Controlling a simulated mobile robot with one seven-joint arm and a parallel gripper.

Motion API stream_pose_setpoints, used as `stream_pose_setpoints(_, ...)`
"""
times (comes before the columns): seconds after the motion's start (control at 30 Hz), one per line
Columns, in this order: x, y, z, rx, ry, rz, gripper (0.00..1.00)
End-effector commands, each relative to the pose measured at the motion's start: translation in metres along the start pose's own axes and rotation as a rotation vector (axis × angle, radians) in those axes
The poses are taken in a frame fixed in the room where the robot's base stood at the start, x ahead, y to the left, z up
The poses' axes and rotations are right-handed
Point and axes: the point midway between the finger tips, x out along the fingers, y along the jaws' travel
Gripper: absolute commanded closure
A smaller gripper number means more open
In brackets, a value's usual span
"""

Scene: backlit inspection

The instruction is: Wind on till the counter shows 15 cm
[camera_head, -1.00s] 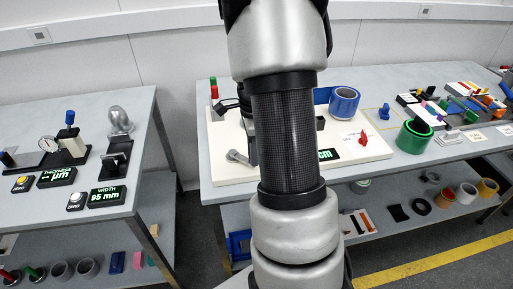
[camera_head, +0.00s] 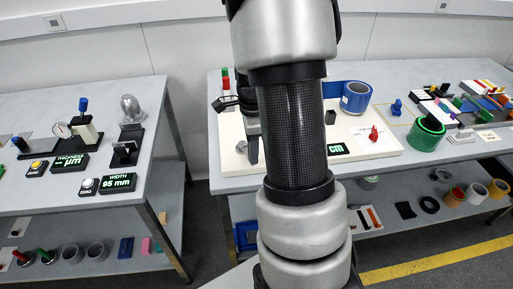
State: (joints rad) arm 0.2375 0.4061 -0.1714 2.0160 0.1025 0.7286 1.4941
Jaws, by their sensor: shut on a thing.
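The counter (camera_head: 338,149) is a black display with green glowing letters "cm"; my arm hides its digits. It sits on a cream base board (camera_head: 385,149) on the middle table. A blue roll (camera_head: 356,97) stands at the back of the board, with a blue band running left behind my arm. A grey bar (camera_head: 253,150), apparently the winding crank, shows just left of my arm.
A red piece (camera_head: 373,134) lies on the board's right, a blue piece (camera_head: 396,107) beyond it. A green roll (camera_head: 427,134) stands to the right. A floor gap separates the tables.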

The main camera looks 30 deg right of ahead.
Motion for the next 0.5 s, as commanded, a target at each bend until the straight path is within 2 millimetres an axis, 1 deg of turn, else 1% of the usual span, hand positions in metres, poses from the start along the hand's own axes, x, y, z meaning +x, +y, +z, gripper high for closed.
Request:
stream_pose_setpoints(0.03, -0.002, -0.003, 0.000, 0.000, -0.001, -0.009, 0.94)
stream_pose_setpoints(0.23, -0.003, -0.003, 0.004, -0.001, -0.001, -0.009, 0.94)
stream_pose_setpoints(0.5, -0.003, -0.001, 0.026, -0.001, -0.001, -0.011, 0.94)
